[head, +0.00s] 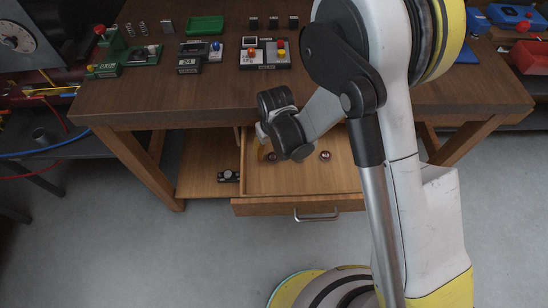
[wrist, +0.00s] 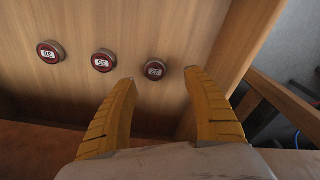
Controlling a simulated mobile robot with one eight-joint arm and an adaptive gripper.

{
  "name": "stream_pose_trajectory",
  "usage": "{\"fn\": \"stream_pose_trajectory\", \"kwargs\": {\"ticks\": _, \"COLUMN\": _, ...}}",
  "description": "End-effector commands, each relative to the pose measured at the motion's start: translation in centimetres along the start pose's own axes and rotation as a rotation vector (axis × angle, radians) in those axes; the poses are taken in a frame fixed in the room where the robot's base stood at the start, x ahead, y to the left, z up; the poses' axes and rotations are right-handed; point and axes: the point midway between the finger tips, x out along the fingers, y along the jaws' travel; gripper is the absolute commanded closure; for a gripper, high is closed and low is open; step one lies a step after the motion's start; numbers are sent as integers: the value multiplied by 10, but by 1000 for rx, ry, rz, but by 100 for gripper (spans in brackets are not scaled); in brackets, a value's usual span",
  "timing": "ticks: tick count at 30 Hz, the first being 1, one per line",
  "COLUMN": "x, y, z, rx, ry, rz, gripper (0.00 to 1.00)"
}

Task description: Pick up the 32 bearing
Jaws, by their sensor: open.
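Three round, dark red-rimmed bearings with white number labels lie in a row in the open wooden drawer. In the wrist view, the right bearing (wrist: 155,69) appears to read 32, upside down. The middle bearing (wrist: 103,60) and left bearing (wrist: 50,52) carry other numbers, hard to read. My gripper (wrist: 160,77) is open and empty, with its yellow fingers either side of the line to the right bearing, apparently short of it. In the head view, one bearing (head: 325,155) shows right of my wrist and another (head: 271,157) near my fingers; the arm partly covers this area.
The drawer (head: 285,207) is pulled out under the wooden workbench (head: 170,105); its side wall (wrist: 232,55) stands close to my right finger. A small dark device (head: 228,176) lies on the shelf left of the drawer. Control boxes (head: 265,54) and a green tray (head: 205,25) are on the bench.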

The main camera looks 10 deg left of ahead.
Motion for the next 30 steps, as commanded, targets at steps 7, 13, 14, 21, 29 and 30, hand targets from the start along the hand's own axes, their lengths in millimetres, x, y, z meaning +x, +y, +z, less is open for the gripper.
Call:
{"fn": "stream_pose_trajectory", "kwargs": {"ticks": 7, "x": 21, "y": 4, "z": 1, "rx": 1, "ry": 0, "rz": 0, "gripper": 40}}
{"fn": "stream_pose_trajectory", "kwargs": {"ticks": 13, "x": 52, "y": 8, "z": 1, "rx": 1, "ry": 1, "rz": 0, "gripper": 40}}
{"fn": "stream_pose_trajectory", "kwargs": {"ticks": 14, "x": 55, "y": 8, "z": 1, "rx": 1, "ry": 1, "rz": 0, "gripper": 40}}
{"fn": "stream_pose_trajectory", "kwargs": {"ticks": 21, "x": 56, "y": 8, "z": 1, "rx": 1, "ry": 1, "rz": 0, "gripper": 40}}
{"fn": "stream_pose_trajectory", "kwargs": {"ticks": 29, "x": 55, "y": 8, "z": 1, "rx": 1, "ry": 1, "rz": 0, "gripper": 100}}
{"fn": "stream_pose_trajectory", "kwargs": {"ticks": 30, "x": 55, "y": 8, "z": 1, "rx": 1, "ry": 1, "rz": 0, "gripper": 100}}
